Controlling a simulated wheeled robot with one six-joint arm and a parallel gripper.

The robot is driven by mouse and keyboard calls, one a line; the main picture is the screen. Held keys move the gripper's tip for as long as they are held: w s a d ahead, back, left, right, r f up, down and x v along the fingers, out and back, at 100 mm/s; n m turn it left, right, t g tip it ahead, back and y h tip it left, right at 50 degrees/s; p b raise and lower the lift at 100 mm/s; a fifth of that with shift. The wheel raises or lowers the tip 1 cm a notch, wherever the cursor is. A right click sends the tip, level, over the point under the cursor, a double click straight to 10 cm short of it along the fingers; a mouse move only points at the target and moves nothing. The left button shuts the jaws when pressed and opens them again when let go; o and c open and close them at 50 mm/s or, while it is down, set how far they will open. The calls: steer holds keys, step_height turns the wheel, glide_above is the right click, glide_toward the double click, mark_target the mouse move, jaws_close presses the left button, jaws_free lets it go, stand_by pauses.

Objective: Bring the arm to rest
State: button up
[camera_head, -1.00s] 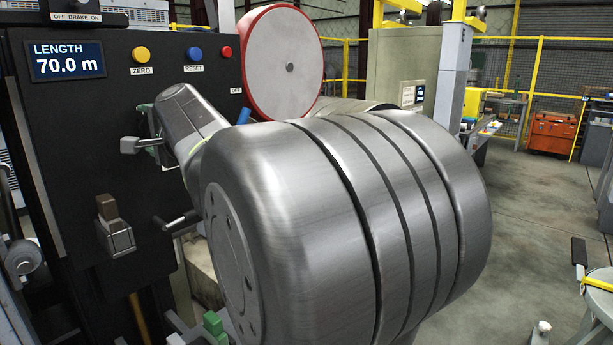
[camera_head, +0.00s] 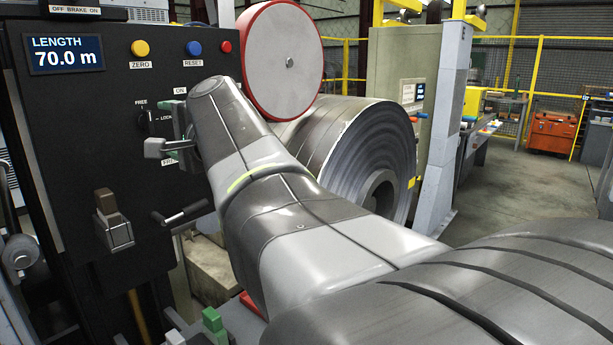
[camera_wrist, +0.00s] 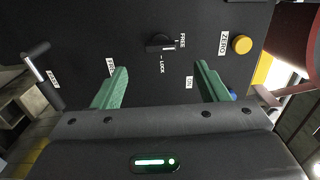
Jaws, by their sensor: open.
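My gripper (camera_wrist: 161,72) is open in the wrist view, with its two green fingertips apart and nothing between them. It faces a black control panel (camera_wrist: 100,25). A selector knob (camera_wrist: 160,43) marked FREE and LOCK shows in the gap beyond the fingertips. In the head view my gripper (camera_head: 172,135) is in front of the panel, partly hidden by my wrist. The knob (camera_head: 152,122) shows beside it. I cannot tell how far the fingertips are from the panel. My arm fills the lower right.
The panel carries a display (camera_head: 66,54) reading 70.0 m, a yellow ZERO button (camera_head: 140,48), a blue RESET button (camera_head: 193,48) and a crank lever (camera_head: 180,217). A steel coil (camera_head: 350,150) and a red-rimmed disc (camera_head: 282,60) stand behind my arm. Open floor (camera_head: 510,190) lies right.

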mark_target(151, 121)
steer(key=p+x, duration=0.1)
steer(key=x, duration=0.8)
steer(key=shift+w+a, duration=0.25)
steer(key=shift+w+a+r+m+p, duration=0.15)
steer(key=shift+r+m+p, duration=0.2)
steer(key=shift+p, duration=0.5)
steer(key=shift+d+m+p, duration=0.25)
steer(key=shift+m+p, duration=0.6)
steer(key=shift+m, duration=0.2)
steer(key=m+p, duration=0.5)
steer(key=m, duration=0.1)
steer(key=m+p, duration=0.6)
steer(key=shift+r+p, duration=0.1)
steer(key=shift+p, duration=0.25)
steer(key=m+p, duration=0.2)
steer(key=shift+m, duration=0.3)
steer(key=shift+d+f, duration=0.1)
steer(key=shift+f, duration=0.15)
